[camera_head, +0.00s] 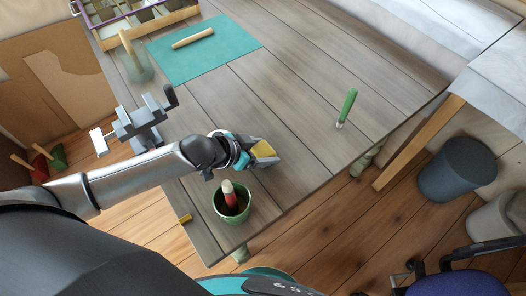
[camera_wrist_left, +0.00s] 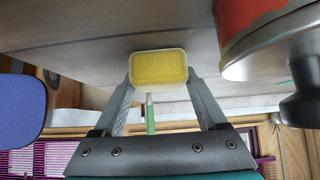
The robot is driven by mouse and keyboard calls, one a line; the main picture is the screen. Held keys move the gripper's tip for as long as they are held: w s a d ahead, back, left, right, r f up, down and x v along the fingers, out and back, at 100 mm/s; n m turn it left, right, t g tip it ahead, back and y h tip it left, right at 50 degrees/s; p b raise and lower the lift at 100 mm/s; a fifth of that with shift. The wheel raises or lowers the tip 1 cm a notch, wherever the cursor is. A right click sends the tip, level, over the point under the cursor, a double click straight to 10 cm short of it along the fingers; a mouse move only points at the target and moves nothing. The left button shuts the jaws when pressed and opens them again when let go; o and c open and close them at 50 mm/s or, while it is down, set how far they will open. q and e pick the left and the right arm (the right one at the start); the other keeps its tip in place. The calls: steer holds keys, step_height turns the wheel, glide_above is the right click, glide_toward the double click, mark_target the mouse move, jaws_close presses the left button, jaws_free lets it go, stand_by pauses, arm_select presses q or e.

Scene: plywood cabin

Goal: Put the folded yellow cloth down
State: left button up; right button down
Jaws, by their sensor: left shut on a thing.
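My left gripper (camera_head: 262,156) is over the near part of the grey wooden table (camera_head: 300,75). It is shut on the folded yellow cloth (camera_head: 263,148). In the left wrist view the cloth (camera_wrist_left: 158,69) is a small yellow rectangle with a pale rim, held between the two fingertips (camera_wrist_left: 160,82). I cannot tell whether the cloth touches the table top. My right gripper is not in view.
A green pot (camera_head: 245,211) holding a red, pale-topped object (camera_head: 230,200) stands close to the gripper. A grey vise (camera_head: 137,128) is at the left edge. A green tool (camera_head: 348,104), a teal mat (camera_head: 222,60) and a glass jar (camera_head: 138,70) are farther off. Bare boards lie between.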

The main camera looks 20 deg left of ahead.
arm_select(q)
steer(key=c, duration=0.7)
